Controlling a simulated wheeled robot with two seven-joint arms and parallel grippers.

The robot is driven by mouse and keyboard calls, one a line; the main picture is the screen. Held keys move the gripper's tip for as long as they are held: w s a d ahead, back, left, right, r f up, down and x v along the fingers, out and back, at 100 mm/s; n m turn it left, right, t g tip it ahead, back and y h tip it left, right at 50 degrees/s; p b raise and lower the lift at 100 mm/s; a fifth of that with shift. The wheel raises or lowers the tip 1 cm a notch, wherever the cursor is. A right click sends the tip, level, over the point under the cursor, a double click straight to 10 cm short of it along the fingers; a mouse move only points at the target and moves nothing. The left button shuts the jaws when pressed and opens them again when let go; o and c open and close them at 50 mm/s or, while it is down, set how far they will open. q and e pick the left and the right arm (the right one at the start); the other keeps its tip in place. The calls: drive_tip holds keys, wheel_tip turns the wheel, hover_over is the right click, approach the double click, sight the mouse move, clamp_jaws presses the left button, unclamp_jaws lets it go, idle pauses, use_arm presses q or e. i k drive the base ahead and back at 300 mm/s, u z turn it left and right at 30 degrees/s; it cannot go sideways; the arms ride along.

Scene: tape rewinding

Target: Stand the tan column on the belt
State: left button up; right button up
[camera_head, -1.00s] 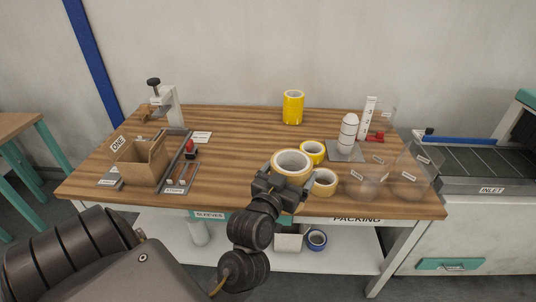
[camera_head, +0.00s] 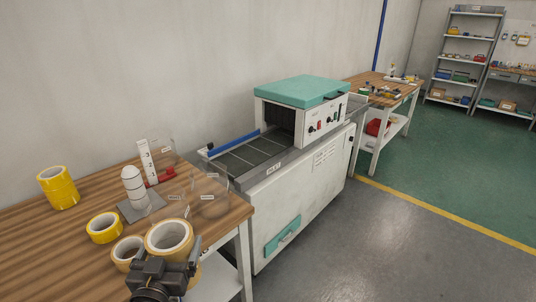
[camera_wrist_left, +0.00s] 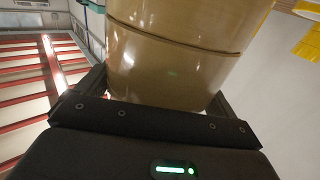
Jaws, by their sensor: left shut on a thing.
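The tan column (camera_head: 168,257), of tan tape rolls, is held upright by my left gripper (camera_head: 163,266) near the table's front right corner in the head view. Its open top faces up, and its lower part is mostly hidden by the gripper. In the left wrist view, the column (camera_wrist_left: 175,55) fills the space between the fingers and shows seams between its rolls. The belt (camera_head: 247,153) is a dark, ribbed strip on the machine to the right of the table, apart from the column. My right gripper is not in view.
Another tan roll (camera_head: 126,253), yellow rolls (camera_head: 103,228) and a white banded column (camera_head: 134,187) stand on the wooden table (camera_head: 75,265). Clear bins (camera_head: 208,193) stand between the column and the belt. A blue rail (camera_head: 235,142) runs along the belt's back; a teal-topped housing (camera_head: 300,92) covers its far end.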

sight(250, 153)
drive_tip(key=z, duration=0.95)
drive_tip(key=i, duration=0.85)
drive_tip(key=z, duration=0.75)
drive_tip(key=i, duration=1.2)
drive_tip(key=u, duration=1.1)
drive_tip(key=i, duration=0.85)
drive_tip(key=u, duration=0.9)
